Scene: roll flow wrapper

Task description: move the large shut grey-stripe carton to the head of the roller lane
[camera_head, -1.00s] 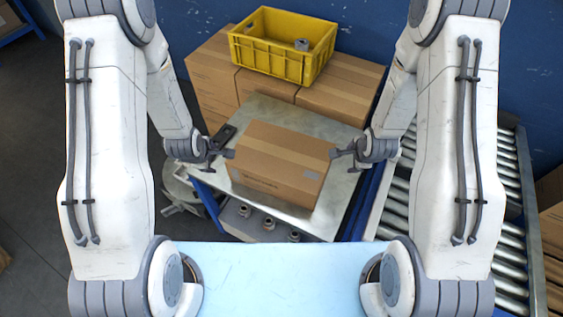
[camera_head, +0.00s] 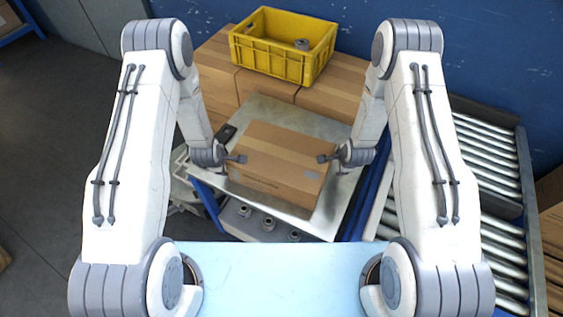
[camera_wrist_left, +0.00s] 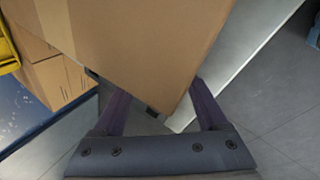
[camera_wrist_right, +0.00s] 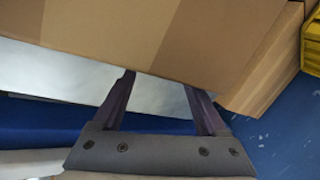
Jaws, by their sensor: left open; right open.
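A large shut carton (camera_head: 275,165) with a small grey patch on its near face sits on a metal-topped table (camera_head: 335,205). My left gripper (camera_head: 238,159) is open at the carton's left end. My right gripper (camera_head: 325,158) is open at its right end. The carton's wall fills much of the left wrist view (camera_wrist_left: 150,45) and the right wrist view (camera_wrist_right: 170,35), just past the fingertips. Contact with the fingers cannot be told. The roller lane (camera_head: 490,165) runs along the right side.
A yellow crate (camera_head: 283,50) with a small grey part in it stands on several brown cartons (camera_head: 330,95) behind the table. A dark device (camera_head: 226,133) lies on the table's left edge. Grey fittings (camera_head: 269,223) sit on a shelf below the table front.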

